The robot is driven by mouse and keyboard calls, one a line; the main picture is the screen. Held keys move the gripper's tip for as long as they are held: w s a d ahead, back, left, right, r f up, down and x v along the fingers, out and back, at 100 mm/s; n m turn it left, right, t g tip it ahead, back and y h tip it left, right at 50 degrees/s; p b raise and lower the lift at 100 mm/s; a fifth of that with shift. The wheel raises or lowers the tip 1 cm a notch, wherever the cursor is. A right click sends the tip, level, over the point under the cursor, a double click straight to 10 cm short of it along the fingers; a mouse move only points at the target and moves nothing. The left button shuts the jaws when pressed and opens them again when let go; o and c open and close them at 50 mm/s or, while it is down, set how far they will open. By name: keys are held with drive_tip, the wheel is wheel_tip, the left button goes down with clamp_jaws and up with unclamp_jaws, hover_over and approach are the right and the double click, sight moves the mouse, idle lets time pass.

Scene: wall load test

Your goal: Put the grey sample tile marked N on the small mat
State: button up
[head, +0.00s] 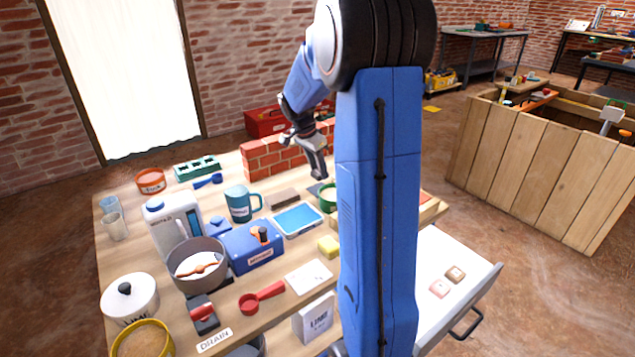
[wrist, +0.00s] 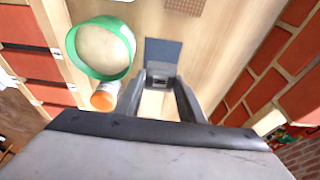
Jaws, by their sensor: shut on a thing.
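My gripper (head: 319,174) is low over the table beside the small brick wall. In the wrist view my gripper (wrist: 160,86) has its fingers closed on a small grey piece, which I take to be the grey sample tile (wrist: 160,81). Its letter is too small to read. A flat blue-grey square, apparently the small mat (wrist: 163,50), lies just beyond the fingertips. It also shows in the head view, partly hidden, as the small mat (head: 314,189). I cannot tell whether the tile touches it.
A green-rimmed round container (wrist: 70,45) and an orange-capped item (wrist: 104,97) stand close left of my fingers. The brick wall (head: 264,160) stands close by. A blue-screened tablet (head: 298,220) and a teal mug (head: 239,204) are nearby. An open drawer (head: 455,250) holds two small tiles.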

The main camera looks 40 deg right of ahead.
sight(318, 180)
drive_tip(key=shift+f, duration=2.5)
drive_tip(key=shift+f, duration=0.2)
drive_tip(key=o, duration=0.6)
drive_tip(key=shift+o, duration=0.2)
drive_tip(key=shift+r, duration=0.1)
